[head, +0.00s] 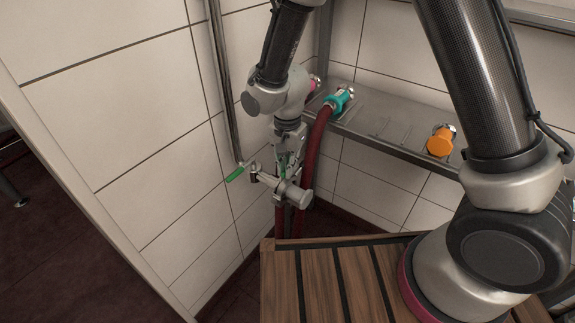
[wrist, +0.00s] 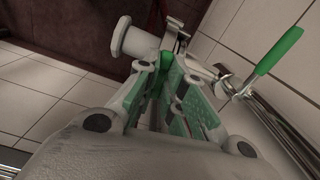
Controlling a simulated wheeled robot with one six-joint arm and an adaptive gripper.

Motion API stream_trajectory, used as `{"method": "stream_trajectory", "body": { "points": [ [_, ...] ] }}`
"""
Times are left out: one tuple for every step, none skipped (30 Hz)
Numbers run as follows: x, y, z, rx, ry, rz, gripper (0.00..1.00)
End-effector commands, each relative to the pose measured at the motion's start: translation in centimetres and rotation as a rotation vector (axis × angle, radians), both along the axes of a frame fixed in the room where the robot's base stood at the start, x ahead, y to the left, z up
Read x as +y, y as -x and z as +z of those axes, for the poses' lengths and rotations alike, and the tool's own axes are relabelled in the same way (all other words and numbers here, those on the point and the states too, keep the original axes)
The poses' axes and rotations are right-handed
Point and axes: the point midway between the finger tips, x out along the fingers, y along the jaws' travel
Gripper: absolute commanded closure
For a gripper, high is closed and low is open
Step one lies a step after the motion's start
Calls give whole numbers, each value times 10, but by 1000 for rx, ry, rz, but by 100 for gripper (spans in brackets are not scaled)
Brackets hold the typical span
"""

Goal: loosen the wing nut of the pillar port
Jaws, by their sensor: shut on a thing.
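The pillar port (head: 303,197) is a grey metal fitting with a round end, low beside the left wall. In the wrist view its pale flanged end (wrist: 130,42) sticks out to the left, beyond the fingertips. My gripper (head: 286,172) points down at the port from above. In the wrist view my gripper (wrist: 168,72) has its green-padded fingers closed together at the metal clamp (wrist: 177,34) beside the flange. The wing nut is mostly hidden between the fingers, and I cannot tell how far it is turned.
A green valve lever (head: 235,174) sits just left of the port, on a vertical pipe (head: 226,90). A dark red hose (head: 316,145) with a teal coupling (head: 340,99) hangs close right of my gripper. An orange cap (head: 439,143) is on the metal shelf (head: 385,130). A slatted wooden top (head: 316,285) stands in front.

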Motion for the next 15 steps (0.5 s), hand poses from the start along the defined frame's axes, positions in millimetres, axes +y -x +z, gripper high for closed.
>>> {"method": "stream_trajectory", "body": {
  "points": [
    [0,0,0,0,0,22,100],
    [0,0,0,0,0,37,100],
    [0,0,0,0,0,62,100],
    [0,0,0,0,0,83,100],
    [0,0,0,0,0,104,100],
    [0,0,0,0,0,135,100],
    [0,0,0,0,0,160,100],
    [0,0,0,1,1,187,100],
    [0,0,0,1,1,223,100],
    [0,0,0,1,1,251,100],
    [0,0,0,1,1,279,100],
    [0,0,0,1,1,317,100],
    [0,0,0,1,1,346,100],
    [0,0,0,1,1,375,100],
    [0,0,0,1,1,413,100]
  ]
}}
